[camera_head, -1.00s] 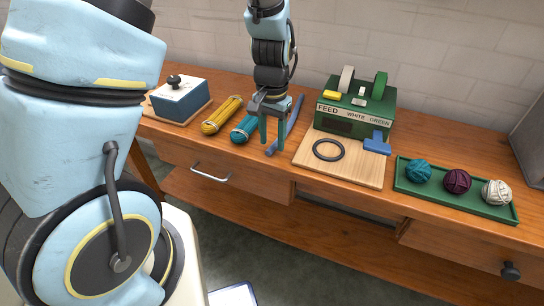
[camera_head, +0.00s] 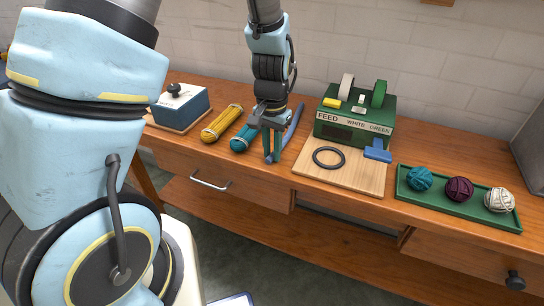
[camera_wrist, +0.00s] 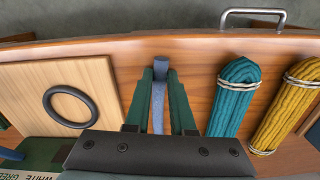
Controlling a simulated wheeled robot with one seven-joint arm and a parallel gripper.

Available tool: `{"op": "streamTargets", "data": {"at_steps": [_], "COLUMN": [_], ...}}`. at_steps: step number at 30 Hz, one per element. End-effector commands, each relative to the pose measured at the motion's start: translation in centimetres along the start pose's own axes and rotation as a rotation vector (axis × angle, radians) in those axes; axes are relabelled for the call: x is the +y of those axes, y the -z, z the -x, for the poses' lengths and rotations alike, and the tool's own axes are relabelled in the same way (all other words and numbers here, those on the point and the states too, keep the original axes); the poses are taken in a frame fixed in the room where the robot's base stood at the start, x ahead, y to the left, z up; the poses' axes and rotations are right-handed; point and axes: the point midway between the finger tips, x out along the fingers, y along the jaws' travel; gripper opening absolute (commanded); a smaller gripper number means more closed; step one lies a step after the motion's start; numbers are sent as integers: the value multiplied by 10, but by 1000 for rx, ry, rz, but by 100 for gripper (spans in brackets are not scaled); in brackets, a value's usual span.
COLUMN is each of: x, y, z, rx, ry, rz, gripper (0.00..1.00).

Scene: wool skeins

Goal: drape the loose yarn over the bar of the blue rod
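The loose yarn (camera_head: 294,123) is a long, blue-grey strand on the wooden table, between the teal skein and the light board. In the wrist view the near end of the loose yarn (camera_wrist: 158,98) lies between my green fingers, which press close on both sides. My gripper (camera_head: 272,158) points down at the table and is shut on that end; it also shows in the wrist view (camera_wrist: 160,75). The blue rod (camera_head: 377,151) stands on the right of the light board, in front of the green machine, with a short, wide blue bar. Nothing hangs on it.
A teal skein (camera_head: 243,138) and a yellow skein (camera_head: 221,124) lie left of my gripper. A dark ring (camera_head: 328,157) lies on the light board (camera_head: 340,183). The green machine (camera_head: 345,130) stands behind. A green tray (camera_head: 455,212) with yarn balls is at the right.

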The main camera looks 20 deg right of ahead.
Motion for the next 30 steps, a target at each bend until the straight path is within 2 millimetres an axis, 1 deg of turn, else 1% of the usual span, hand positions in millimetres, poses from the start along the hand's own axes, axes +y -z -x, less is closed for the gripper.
{"op": "streamTargets", "data": {"at_steps": [1, 10, 14, 17, 20, 30], "x": [0, 0, 0, 0, 0, 0], "y": [0, 0, 0, 0, 0, 0], "z": [0, 0, 0, 5, 19, 86], "rx": [0, 0, 0, 0, 1, 2], "ry": [0, 0, 0, 0, 0, 0], "rz": [0, 0, 0, 0, 0, 0], "gripper": [16, 0, 0, 0, 0, 0]}}
